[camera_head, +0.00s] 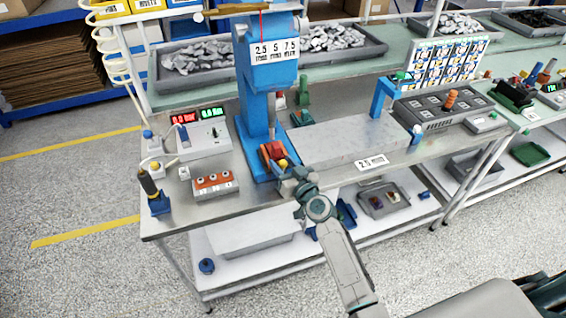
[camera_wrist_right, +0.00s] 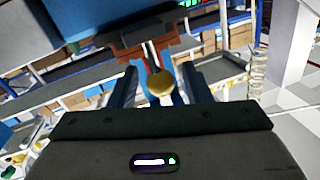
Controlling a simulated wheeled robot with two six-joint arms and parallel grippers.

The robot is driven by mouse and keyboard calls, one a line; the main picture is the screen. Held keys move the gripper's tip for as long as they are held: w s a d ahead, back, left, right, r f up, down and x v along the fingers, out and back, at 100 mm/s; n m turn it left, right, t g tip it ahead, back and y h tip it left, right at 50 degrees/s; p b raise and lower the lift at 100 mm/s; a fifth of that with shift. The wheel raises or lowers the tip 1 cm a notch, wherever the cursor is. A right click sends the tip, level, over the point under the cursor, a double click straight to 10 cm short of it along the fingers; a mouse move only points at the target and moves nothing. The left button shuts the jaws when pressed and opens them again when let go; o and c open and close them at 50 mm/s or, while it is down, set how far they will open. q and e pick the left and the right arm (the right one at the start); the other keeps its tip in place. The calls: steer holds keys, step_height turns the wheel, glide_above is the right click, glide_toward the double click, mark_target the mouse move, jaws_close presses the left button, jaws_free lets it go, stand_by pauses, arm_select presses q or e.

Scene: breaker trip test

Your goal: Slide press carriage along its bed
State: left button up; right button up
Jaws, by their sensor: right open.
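The blue press (camera_head: 258,95) stands on the metal workbench with a tall column and a head labelled 2.5, 5, 7.5. At the front of its blue bed (camera_head: 248,150) sits the orange-red press carriage (camera_head: 272,150), with a yellow knob (camera_head: 283,163) facing me. In the right wrist view the carriage (camera_wrist_right: 142,42) is ahead, and its yellow knob (camera_wrist_right: 160,85) shows between my two fingers. My right gripper (camera_head: 290,178) is open just in front of the knob. Whether the fingers touch it I cannot tell. My left gripper is out of view.
Left of the press are a meter box (camera_head: 205,133) with lit displays, an orange-topped switch block (camera_head: 214,183) and a blue-based tool stand (camera_head: 158,203). To the right lies a flat grey plate (camera_head: 345,143) with a blue post. Grey-filled trays (camera_head: 210,70) stand behind.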

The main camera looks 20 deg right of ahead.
steer(key=shift+w, duration=0.1)
jaws_close()
steer(key=d+b, duration=0.3)
steer(key=d, duration=0.2)
steer(key=d+b, duration=0.4)
steer(key=d, duration=0.2)
steer(key=d+b, duration=0.3)
steer(key=d, duration=0.3)
steer(key=shift+w+f, duration=0.3)
steer(key=shift+f, duration=0.1)
steer(key=d+b, duration=0.2)
steer(key=d, duration=0.1)
steer(key=d+b, duration=0.1)
steer(key=d, duration=0.1)
steer(key=shift+r+b, duration=0.3)
steer(key=shift+r, duration=0.05)
jaws_free()
